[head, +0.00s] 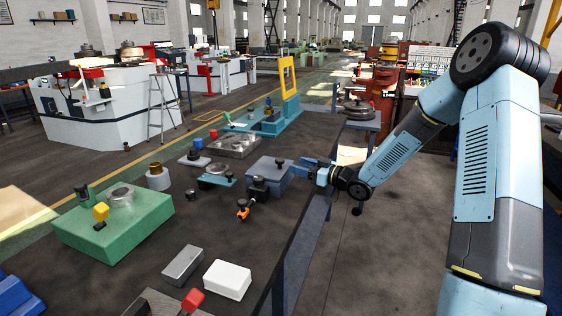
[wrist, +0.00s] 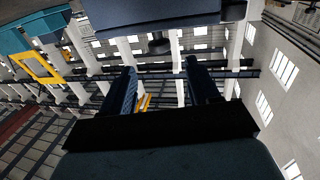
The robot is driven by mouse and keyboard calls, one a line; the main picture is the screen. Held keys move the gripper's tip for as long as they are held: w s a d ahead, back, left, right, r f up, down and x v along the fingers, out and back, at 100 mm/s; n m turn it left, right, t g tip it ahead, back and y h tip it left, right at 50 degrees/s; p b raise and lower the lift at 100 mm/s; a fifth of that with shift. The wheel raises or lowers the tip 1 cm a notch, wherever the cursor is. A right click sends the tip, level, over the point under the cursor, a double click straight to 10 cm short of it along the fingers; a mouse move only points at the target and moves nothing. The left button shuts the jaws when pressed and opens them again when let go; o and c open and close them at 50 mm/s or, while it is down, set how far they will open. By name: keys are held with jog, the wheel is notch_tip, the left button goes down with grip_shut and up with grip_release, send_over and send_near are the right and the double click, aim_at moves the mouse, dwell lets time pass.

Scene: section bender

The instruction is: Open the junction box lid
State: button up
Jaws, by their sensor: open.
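The junction box, seemingly the low blue-grey box (head: 263,173), stands near the right edge of the dark bench. Its flat lid looks closed and carries a small black knob (head: 280,161). My gripper (head: 303,165) is at the box's right side, close to the knob, with the arm reaching in from the right. In the wrist view, my gripper (wrist: 160,70) is open, with nothing between its two dark fingers. The box (wrist: 150,14) fills the top of that view, and the knob (wrist: 159,44) shows just beyond the fingertips. I cannot tell whether anything touches.
In front of the box stand a dark clamp-like fitting (head: 259,188) and an orange-and-black part (head: 242,209). A green box (head: 115,222), a white block (head: 227,280) and a grey block (head: 183,265) are nearer. A teal machine with a yellow frame (head: 287,76) stands behind.

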aim_at(280, 159)
jog(key=x, duration=0.8)
jog(key=shift+w+a, duration=0.15)
jog(key=shift+a, duration=0.2)
jog(key=shift+c, duration=0.4)
grip_shut()
